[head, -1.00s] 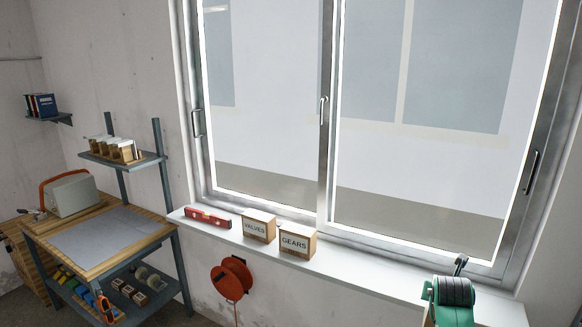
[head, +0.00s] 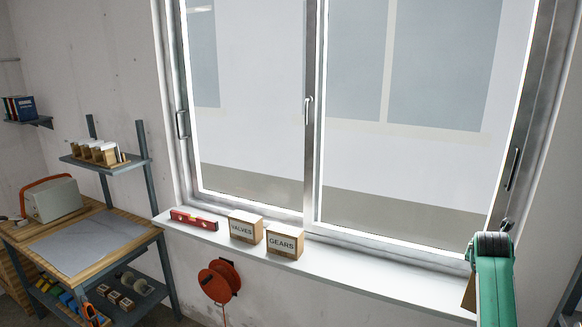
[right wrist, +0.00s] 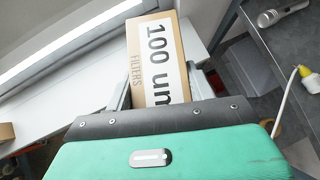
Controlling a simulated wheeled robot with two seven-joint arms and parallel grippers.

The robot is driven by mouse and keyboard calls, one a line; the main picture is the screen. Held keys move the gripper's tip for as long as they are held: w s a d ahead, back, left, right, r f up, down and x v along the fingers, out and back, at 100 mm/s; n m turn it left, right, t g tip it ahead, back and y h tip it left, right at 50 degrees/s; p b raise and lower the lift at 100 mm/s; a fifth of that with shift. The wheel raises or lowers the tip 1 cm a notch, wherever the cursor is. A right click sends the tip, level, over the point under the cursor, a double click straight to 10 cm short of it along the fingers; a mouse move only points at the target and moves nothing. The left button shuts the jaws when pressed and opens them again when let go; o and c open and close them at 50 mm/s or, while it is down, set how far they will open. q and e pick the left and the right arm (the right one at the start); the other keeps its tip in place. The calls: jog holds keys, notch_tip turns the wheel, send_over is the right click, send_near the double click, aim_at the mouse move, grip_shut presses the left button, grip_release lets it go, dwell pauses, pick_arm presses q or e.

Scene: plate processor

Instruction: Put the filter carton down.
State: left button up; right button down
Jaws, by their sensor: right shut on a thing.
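The filter carton (right wrist: 157,58) is a brown box with a white label reading "100 um" and "FILTERS". It fills the middle of the right wrist view, between the jaws of my right gripper (right wrist: 164,87), which is shut on it. In the head view my right gripper (head: 493,243) is at the right end of the white window sill (head: 375,282), its fingers mostly hidden by my green arm. Only a brown sliver of the carton (head: 468,294) shows there. I cannot tell whether the carton touches the sill. My left gripper is not in view.
The valves box (head: 245,228), gears box (head: 285,241) and red level (head: 194,219) stand on the sill's left part. The sill is bare between the gears box and my right arm. A dark surface (right wrist: 285,50) with a silvery tool (right wrist: 281,13) lies right in the wrist view.

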jog(key=s+d+r+m+g, duration=0.1)
jog(key=d+r, duration=0.3)
jog(key=d, duration=0.5)
jog(key=shift+s+m+h, duration=0.2)
jog(key=shift+m+h, duration=0.1)
jog(key=shift+h, duration=0.1)
jog(key=shift+a+f, duration=0.1)
